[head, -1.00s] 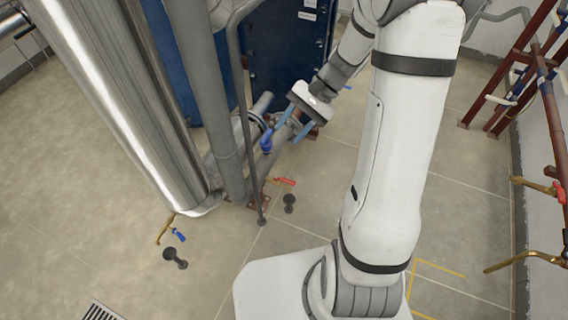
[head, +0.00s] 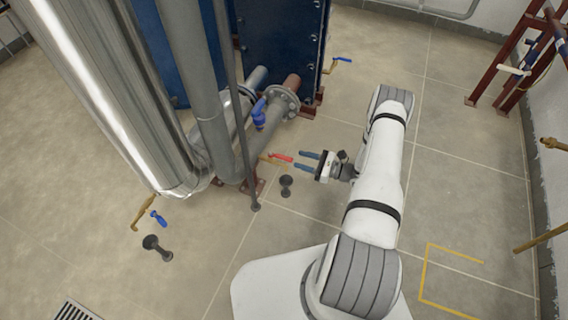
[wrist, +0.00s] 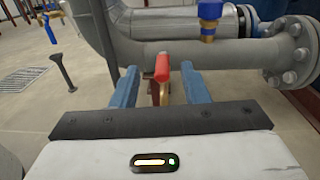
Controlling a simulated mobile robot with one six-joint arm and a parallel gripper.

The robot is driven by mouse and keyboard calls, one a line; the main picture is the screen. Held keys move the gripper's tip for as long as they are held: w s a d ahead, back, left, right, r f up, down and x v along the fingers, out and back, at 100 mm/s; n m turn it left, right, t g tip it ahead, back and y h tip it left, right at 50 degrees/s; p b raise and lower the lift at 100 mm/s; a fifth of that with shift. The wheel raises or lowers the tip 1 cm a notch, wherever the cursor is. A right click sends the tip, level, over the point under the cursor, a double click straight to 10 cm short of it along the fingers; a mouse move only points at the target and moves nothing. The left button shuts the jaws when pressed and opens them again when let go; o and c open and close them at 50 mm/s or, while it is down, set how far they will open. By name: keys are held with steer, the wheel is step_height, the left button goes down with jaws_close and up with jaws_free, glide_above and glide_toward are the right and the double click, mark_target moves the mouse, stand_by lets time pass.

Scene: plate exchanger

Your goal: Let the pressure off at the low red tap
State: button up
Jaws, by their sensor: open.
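The low red tap (head: 281,157) has a red lever on a brass body, low beside the grey pipework in the head view. In the wrist view its red lever (wrist: 162,68) stands between my two blue fingers, with brass showing below and behind it. My gripper (head: 302,160) is open, its fingers pointing left at the red lever. In the wrist view my gripper (wrist: 155,75) has a finger on each side of the lever, with a gap on both sides. Whether the lever lies fully between the fingertips in depth is hard to tell.
A dark floor stand (head: 286,186) is just below the red tap. Another blue-handled tap (head: 158,217) is at left.

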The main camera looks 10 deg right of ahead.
mark_target(286, 156)
steer(key=shift+m+t, duration=0.4)
steer(key=shift+t, duration=0.1)
steer(key=w+a, duration=0.1)
steer(key=a, duration=0.1)
steer(key=w+a+f+b, duration=0.1)
steer(key=a, duration=0.1)
steer(key=w+a+f+b, duration=0.1)
steer(key=w+a, duration=0.1)
steer(key=shift+w, duration=0.1)
jaws_close()
